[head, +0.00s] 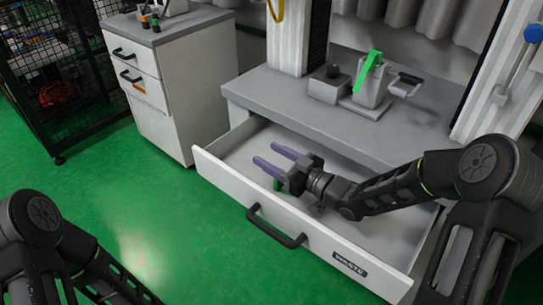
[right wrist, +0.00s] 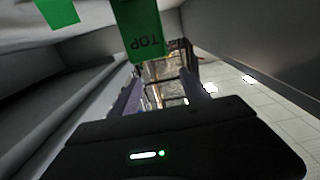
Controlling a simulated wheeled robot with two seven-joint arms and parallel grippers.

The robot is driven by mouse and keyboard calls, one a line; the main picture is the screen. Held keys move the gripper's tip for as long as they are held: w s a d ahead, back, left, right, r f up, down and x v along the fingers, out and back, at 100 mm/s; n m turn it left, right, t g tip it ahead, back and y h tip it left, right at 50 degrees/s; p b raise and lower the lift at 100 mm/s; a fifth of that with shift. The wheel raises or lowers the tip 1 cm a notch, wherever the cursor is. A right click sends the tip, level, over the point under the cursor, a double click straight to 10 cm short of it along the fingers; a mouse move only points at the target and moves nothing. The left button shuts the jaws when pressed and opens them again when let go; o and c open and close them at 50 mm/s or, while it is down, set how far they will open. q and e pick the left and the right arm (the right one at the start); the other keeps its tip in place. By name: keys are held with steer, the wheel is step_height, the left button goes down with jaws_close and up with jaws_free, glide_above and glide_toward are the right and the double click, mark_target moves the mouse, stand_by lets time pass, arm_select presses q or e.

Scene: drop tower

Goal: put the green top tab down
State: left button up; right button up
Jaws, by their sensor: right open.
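A green tab marked TOP (right wrist: 142,30) shows at the top of the right wrist view, apart from the fingers. In the head view a small green piece (head: 278,184) shows just below my right gripper (head: 266,154), inside the open drawer; most of it is hidden. My right gripper is open, with its two purple fingers spread, empty, over the drawer (head: 222,167). I cannot tell whether the tab lies on the drawer floor. My left gripper is out of view; only part of its arm shows.
A green lever-like part (head: 368,70) stands on a grey fixture (head: 367,103) on the bench above the drawer. The drawer front has a black handle (head: 275,228) and a WASTE label (head: 349,263). A white cabinet (head: 170,85) stands to the left, with green floor between.

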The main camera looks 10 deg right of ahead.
steer(key=r+p+v, duration=0.1)
steer(key=p+v, duration=0.2)
steer(key=v, duration=0.9)
